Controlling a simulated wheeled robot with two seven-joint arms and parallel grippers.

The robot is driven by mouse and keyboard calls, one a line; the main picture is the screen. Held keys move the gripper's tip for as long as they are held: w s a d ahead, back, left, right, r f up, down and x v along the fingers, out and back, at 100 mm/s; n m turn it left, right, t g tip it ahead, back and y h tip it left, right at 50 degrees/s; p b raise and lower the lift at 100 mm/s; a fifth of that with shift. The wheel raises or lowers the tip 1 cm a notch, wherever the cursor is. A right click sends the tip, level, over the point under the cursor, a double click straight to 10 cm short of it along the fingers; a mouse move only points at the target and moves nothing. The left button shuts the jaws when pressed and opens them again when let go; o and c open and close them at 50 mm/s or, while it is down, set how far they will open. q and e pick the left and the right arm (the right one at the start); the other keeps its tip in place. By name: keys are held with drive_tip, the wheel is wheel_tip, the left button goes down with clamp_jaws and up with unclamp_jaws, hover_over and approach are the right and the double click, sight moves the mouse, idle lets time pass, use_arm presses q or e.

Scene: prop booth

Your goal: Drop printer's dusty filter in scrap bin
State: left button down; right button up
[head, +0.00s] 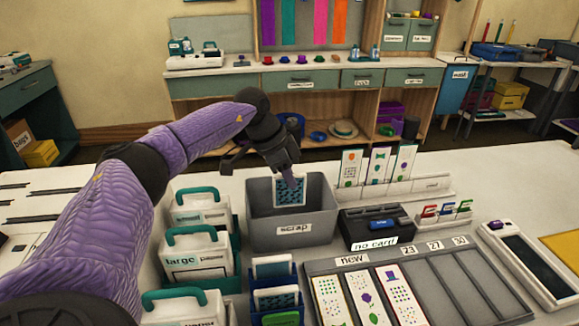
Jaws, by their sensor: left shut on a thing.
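The scrap bin (292,233) is a grey open box with a "scrap" label, standing on the white table in the middle of the head view. My left gripper (290,178) reaches over the bin from above and is shut on the dusty filter (290,193). The filter is a small white-framed panel with a dark blue-teal patterned face. It hangs upright at the bin's mouth, in front of the back wall; I cannot tell how far below the rim it is. My right gripper is not in view.
White cartons with teal handles (195,250) stand left of the bin. A blue holder with similar panels (275,290) is in front. A dark "no card" device (375,225) and a slotted "new" tray (430,285) lie to the right. A card rack (400,190) stands behind.

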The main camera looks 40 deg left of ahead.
use_arm(q)
drive_tip(key=shift+f, duration=0.15)
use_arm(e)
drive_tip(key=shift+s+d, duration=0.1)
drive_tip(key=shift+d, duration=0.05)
use_arm(q)
drive_tip(key=c, duration=0.7)
unclamp_jaws()
drive_tip(key=shift+o, duration=0.6)
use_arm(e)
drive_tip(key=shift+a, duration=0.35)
use_arm(q)
drive_tip(key=p+v, duration=0.3)
drive_tip(key=v, duration=0.7)
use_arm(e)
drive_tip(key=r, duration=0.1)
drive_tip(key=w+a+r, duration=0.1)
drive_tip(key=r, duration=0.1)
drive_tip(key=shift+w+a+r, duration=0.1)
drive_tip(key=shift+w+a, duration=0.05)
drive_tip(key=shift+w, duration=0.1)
use_arm(q)
drive_tip(key=shift+f, duration=0.1)
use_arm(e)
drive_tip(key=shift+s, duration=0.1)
